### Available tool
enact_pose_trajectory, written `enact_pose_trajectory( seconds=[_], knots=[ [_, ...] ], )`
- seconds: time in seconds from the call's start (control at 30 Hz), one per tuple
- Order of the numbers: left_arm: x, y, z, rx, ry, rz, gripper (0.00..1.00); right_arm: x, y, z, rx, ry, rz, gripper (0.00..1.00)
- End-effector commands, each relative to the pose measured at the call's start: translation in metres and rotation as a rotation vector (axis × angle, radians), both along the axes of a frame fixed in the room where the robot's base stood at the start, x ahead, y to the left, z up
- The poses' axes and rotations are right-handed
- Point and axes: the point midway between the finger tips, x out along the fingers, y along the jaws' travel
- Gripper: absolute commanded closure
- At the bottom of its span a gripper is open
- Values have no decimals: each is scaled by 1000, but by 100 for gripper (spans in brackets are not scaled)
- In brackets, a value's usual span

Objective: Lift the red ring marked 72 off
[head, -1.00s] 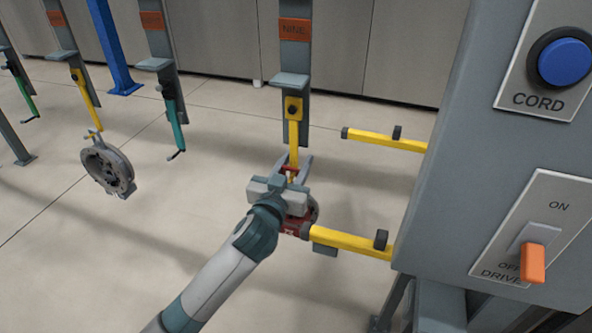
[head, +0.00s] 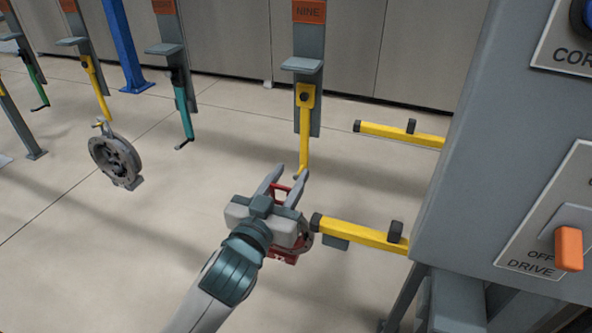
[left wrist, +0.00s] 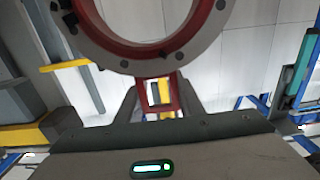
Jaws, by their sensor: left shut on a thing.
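The red ring (head: 281,256) is below my left gripper (head: 284,178), mostly hidden by it in the head view. In the left wrist view the ring (left wrist: 213,22) fills the top, grey-faced with a red inner rim. The fingers (left wrist: 156,103) are shut on its red loop (left wrist: 144,94). The yellow hook (head: 304,135) under the sign NINE (head: 309,11) ends close by the fingertips. Yellow shows through the loop in the left wrist view; I cannot tell if the hook still passes through it. I cannot read the number. My right gripper is not in view.
Yellow bars (head: 358,234) and (head: 400,135) stick out left from the grey cabinet (head: 455,190), the nearer close beside the ring. A grey ring (head: 115,158) hangs from another yellow hook (head: 97,90) at left. A teal hook (head: 183,108) hangs empty between.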

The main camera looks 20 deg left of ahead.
Motion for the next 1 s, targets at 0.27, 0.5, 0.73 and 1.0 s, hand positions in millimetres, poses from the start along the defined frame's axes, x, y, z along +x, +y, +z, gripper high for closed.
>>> enact_pose_trajectory(
  seconds=[0.27, 0.5, 0.73, 1.0],
  knots=[
    [-20, 1, 5, -2, -1, 1, 100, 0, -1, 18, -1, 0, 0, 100],
    [-40, 1, 6, -1, 1, 0, 100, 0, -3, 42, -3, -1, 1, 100],
    [-58, 2, 4, -1, -1, 1, 100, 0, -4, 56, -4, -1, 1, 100],
    [-67, 3, 3, -1, -4, 1, 100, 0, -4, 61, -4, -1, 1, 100]
  ],
)
